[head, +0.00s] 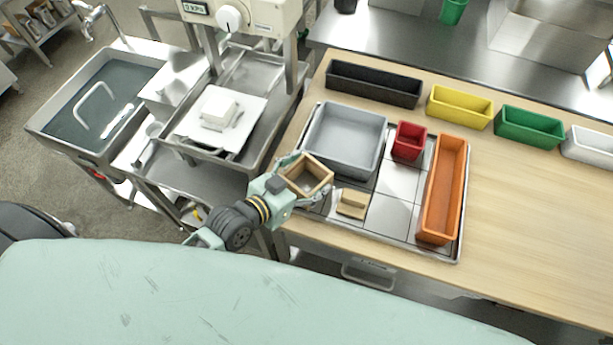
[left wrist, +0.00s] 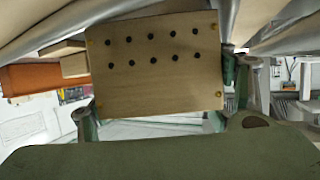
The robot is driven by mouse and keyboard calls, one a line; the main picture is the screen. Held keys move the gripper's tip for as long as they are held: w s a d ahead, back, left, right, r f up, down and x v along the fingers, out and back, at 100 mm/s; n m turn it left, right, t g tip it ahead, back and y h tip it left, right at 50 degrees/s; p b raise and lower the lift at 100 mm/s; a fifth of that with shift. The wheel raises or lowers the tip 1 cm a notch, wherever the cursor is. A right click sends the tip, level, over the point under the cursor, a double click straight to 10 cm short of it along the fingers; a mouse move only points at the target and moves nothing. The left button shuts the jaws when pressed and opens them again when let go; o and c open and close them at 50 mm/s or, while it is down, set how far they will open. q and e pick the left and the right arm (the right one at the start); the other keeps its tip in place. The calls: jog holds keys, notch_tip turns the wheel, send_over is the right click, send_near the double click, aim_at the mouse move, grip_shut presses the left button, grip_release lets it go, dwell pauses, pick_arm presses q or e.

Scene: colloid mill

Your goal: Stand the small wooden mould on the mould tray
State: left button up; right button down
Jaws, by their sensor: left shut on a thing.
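The small wooden mould (head: 318,169) is a pale, open-topped wooden box, held in my left gripper (head: 305,180) at the left front edge of the mould tray. My left gripper is shut on it, one finger on either side. In the left wrist view a flat wooden face of the mould (left wrist: 155,85) with two rows of dark holes fills the space between the fingers (left wrist: 165,105). The mould tray (head: 388,213) is a shallow metal tray with a tiled floor. Whether the mould touches the tray is unclear. My right gripper is not in view.
On the tray are a grey bin (head: 347,142), a red bin (head: 409,141), a long orange bin (head: 443,190) and a small wooden piece (head: 352,203). Bare tiles lie between the wooden piece and the orange bin. Black (head: 373,85), yellow (head: 459,107) and green (head: 529,126) bins stand behind.

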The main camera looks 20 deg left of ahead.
pick_arm(q)
jog(key=shift+f, duration=0.3)
jog(key=shift+f, duration=0.15)
jog(key=o, duration=0.9)
jog(key=shift+r, duration=0.25)
jog(key=v, duration=0.6)
jog(key=b+v, duration=0.1)
jog(key=v, duration=0.3)
jog(key=shift+s+a+f, duration=0.1)
jog(key=shift+s+f, duration=0.05)
jog(key=shift+f, duration=0.1)
jog(key=shift+v, duration=0.9)
jog(key=shift+r, duration=0.1)
